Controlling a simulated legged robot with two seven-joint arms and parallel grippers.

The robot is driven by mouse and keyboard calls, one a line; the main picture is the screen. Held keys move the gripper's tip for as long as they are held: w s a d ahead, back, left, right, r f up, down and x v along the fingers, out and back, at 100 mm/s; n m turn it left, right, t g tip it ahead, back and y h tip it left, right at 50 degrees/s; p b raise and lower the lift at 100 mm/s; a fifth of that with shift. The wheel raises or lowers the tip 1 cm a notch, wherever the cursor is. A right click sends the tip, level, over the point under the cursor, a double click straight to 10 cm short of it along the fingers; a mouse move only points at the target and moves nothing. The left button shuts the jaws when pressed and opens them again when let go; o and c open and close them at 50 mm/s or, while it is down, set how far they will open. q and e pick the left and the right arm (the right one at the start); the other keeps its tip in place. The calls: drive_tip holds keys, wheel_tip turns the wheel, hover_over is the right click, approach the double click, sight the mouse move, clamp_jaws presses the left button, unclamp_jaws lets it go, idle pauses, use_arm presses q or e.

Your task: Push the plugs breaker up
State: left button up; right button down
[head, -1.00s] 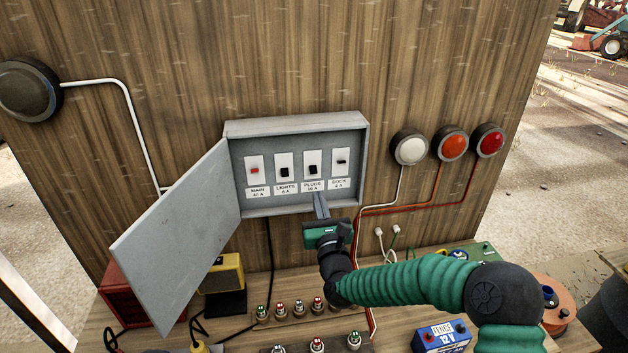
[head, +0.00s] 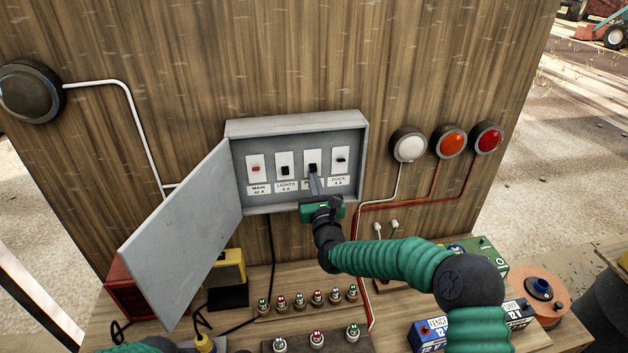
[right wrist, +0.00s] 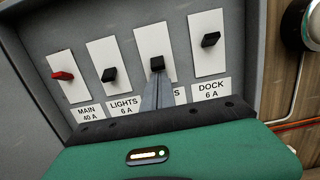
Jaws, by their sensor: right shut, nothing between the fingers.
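The breaker box (head: 297,125) is open on the wooden wall. The plugs breaker (head: 313,167) is a black lever on a white plate, third from the left; it also shows in the right wrist view (right wrist: 157,63). Its lever sits low on its plate, like the lights lever (right wrist: 109,74); the dock lever (right wrist: 211,39) sits higher. My right gripper (head: 315,184) is shut and empty, its tips just below the plugs lever, touching or nearly so. The fingers partly cover the plugs label. My left gripper is out of view.
The red main lever (head: 255,169) is at the far left of the panel. The box's grey door (head: 185,235) hangs open to the left. Round lamps (head: 450,144) are on the wall at right. A bench with several small indicators and batteries (head: 430,335) lies below.

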drive_tip(key=shift+s+r+g, duration=0.15)
drive_tip(key=shift+r+g, duration=0.1)
drive_tip(key=shift+g, duration=0.05)
drive_tip(key=shift+r+g+p, duration=0.15)
drive_tip(key=shift+g+p, duration=0.15)
drive_tip(key=shift+p, duration=0.4)
